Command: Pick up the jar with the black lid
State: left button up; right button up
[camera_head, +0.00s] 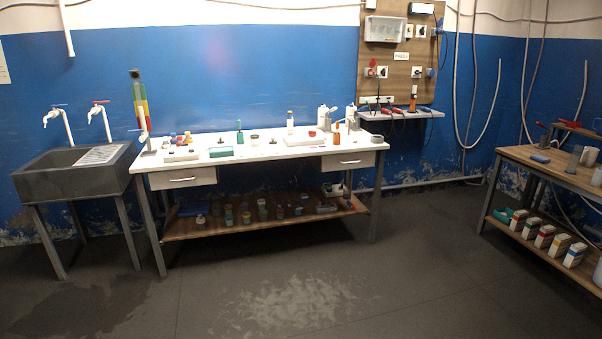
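The white workbench (310,149) stands against the blue wall, well ahead of me. A small, low jar with a dark lid (254,139) seems to stand on its top near the middle, but it is too small to be sure. Several small jars and bottles (263,211) stand on the wooden shelf under the bench, some with dark tops. I cannot tell which of these has a black lid. Neither of my grippers is in view.
A dark sink (72,180) stands left of the bench. A wooden table (560,171) with boxes on its lower shelf is at the right. The grey floor (300,290) in front is clear.

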aim_at(255, 138)
jog(key=i, duration=2.75)
